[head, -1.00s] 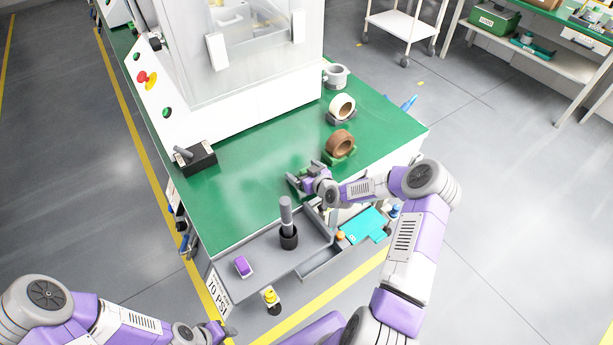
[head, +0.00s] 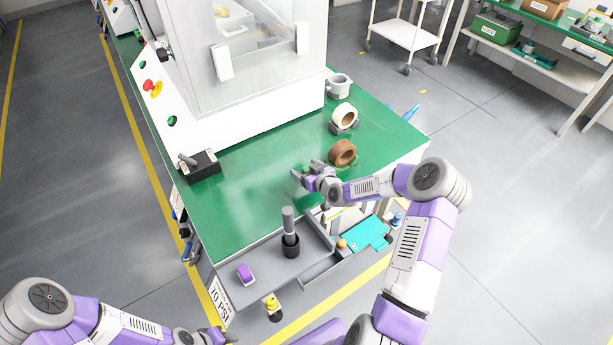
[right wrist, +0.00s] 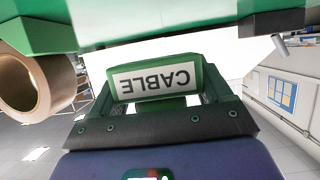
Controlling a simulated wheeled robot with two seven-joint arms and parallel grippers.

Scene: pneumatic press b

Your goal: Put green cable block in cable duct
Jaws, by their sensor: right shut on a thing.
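The green cable block (right wrist: 153,79), with a white label reading CABLE upside down, sits between the fingers of my right gripper (right wrist: 158,100) in the right wrist view. The fingers are shut on it. In the head view my right gripper (head: 307,175) is over the green bench top, left of a brown tape roll; the block is too small there to make out clearly. My left gripper (head: 205,337) is at the bottom edge, away from the bench, its fingers unclear. I cannot tell which part is the cable duct.
The brown tape roll (head: 343,152), white tape roll (head: 344,116) and grey mug (head: 338,85) stand along the bench's right side.

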